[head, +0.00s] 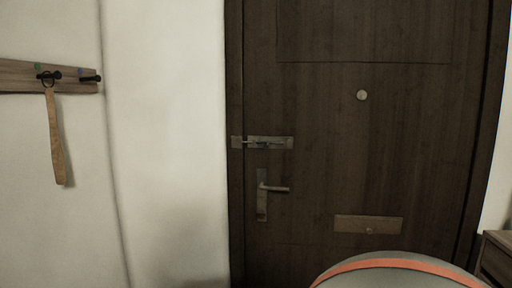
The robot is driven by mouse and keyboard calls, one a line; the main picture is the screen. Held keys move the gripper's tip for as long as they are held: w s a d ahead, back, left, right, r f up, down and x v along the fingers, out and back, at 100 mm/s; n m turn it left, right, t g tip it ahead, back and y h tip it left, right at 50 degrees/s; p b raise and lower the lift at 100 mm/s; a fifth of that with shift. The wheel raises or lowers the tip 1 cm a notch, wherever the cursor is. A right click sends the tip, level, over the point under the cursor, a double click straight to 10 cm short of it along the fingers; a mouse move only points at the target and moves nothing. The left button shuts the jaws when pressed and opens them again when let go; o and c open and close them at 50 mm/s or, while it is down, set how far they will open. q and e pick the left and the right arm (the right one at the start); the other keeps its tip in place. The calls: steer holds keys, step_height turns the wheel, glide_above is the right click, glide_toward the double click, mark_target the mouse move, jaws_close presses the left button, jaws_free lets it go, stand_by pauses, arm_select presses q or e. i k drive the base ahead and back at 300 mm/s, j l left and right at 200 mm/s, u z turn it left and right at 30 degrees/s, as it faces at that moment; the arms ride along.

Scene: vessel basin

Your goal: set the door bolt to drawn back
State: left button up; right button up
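The door bolt (267,142) is a small metal slide bolt set level near the left edge of a dark wooden door (340,120). Its plate reaches left to a small keeper (237,142) on the door frame. A thin rod lies along the plate; it is too small to tell whether it sits in the keeper. The door appears closed. Neither of my grippers shows in the head view.
A lever handle (275,189) sits just below the bolt. A peephole (362,95) and a letter plate (350,224) are on the door. A wooden hook rail (20,76) with a hanging strap (55,140) is at left. A wooden cabinet (497,255) stands at right.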

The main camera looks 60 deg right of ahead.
mark_target(266, 144)
steer(key=z, duration=2)
